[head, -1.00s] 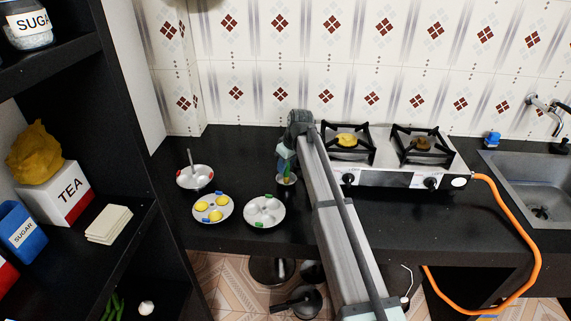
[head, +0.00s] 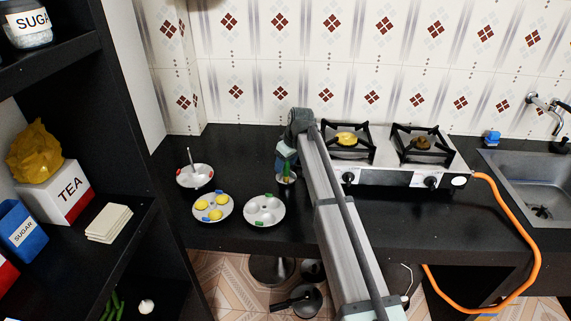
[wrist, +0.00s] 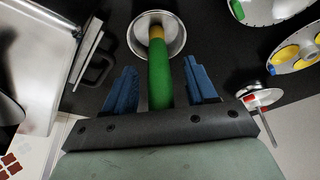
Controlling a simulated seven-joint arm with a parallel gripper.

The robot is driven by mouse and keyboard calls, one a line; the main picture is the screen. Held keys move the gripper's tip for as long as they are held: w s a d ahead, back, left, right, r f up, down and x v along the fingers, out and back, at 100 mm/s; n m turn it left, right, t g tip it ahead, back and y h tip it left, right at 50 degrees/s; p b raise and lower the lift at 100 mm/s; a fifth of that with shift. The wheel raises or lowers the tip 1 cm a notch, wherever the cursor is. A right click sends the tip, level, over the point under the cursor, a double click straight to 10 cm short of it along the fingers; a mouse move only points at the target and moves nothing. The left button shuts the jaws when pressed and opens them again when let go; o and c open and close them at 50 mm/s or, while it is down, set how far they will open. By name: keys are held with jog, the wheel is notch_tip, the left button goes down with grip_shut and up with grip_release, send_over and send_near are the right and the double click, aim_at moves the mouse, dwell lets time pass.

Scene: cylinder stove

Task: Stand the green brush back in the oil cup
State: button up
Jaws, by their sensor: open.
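The green brush (wrist: 160,80) stands between the two blue fingers of my gripper (wrist: 160,68) in the wrist view. My gripper is open, with a gap beside the brush on each side. The brush's yellow-brown end lies within the rim of the metal oil cup (wrist: 139,38); whether it touches the bottom cannot be told. In the head view the brush (head: 287,169) looks about upright in the oil cup (head: 280,181), just below my gripper (head: 287,162). My arm hides part of the counter behind.
Left of the cup are a plate with a green piece (head: 264,203), a plate with yellow pieces (head: 205,217) and a bowl with a utensil (head: 184,180). The gas stove (head: 388,179) stands right of my arm.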

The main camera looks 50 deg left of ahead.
jog(key=v, duration=1.3)
